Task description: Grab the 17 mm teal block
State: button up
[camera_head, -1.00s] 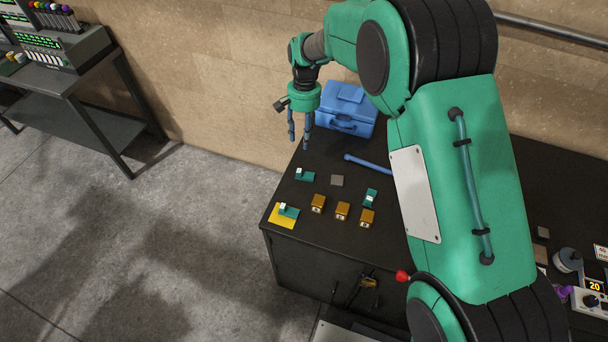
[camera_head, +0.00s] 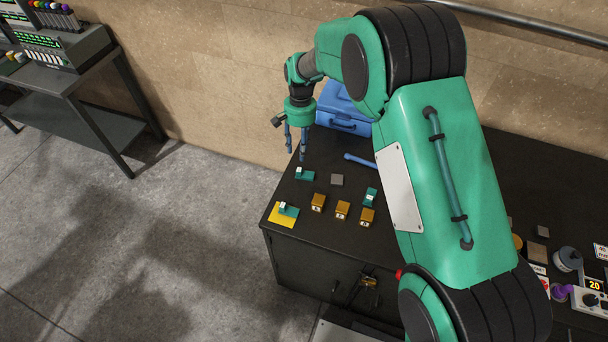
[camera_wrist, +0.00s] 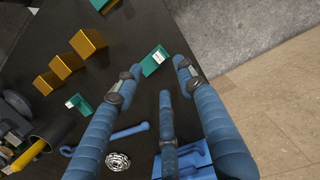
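Three teal blocks with white labels are on the dark bench. One (camera_head: 309,177) lies just in front of my gripper, a second (camera_head: 370,196) lies to the right, and a third (camera_head: 292,212) is on a yellow square (camera_head: 276,219). The label sizes are too small to read, so I cannot tell which is 17 mm. My gripper (camera_head: 295,153) hangs above the bench, close behind the first block. In the wrist view that block (camera_wrist: 151,66) shows between the spread blue fingers (camera_wrist: 156,72), which are open and empty. The right-hand block (camera_wrist: 82,107) also shows there.
A blue tool (camera_head: 360,158) and a blue case (camera_head: 346,108) lie farther back near the wall. The bench's left edge is close to my gripper.

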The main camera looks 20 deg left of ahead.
aim_at(299, 169)
jog(key=shift+s+f, duration=0.15)
jog(key=shift+f, duration=0.8)
jog(key=shift+s+f, duration=0.1)
jog(key=shift+f, duration=0.85)
jog(key=shift+f, duration=0.1)
jog(key=shift+s+d+f, duration=0.1)
jog(key=shift+s+f, duration=0.15)
jog(key=shift+f, duration=1)
jog(key=shift+s+d+f, duration=0.1)
jog(key=shift+s+f, duration=0.1)
jog(key=shift+f, duration=1)
grip_shut()
